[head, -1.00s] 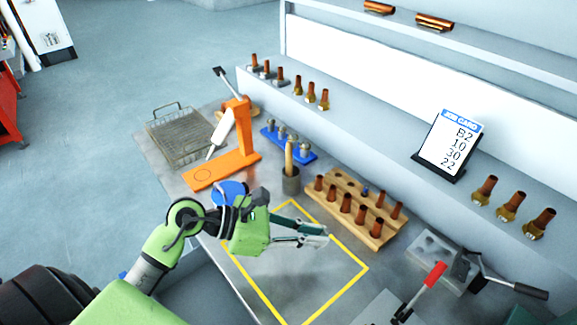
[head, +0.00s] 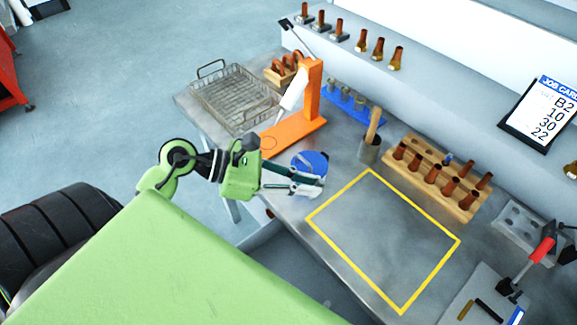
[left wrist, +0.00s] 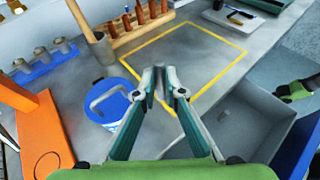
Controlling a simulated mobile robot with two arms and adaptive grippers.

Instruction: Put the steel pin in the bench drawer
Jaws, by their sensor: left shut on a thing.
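My left gripper (head: 318,186) is over the bench's front edge, beside a blue round object (head: 312,161). In the left wrist view its fingertips (left wrist: 165,90) are closed on a small grey upright piece, the steel pin (left wrist: 159,79); the fingers hide part of it.
The yellow-outlined area (head: 372,172) on the bench is empty. An orange stand (head: 311,95) and a wire basket (head: 232,98) are at the left.

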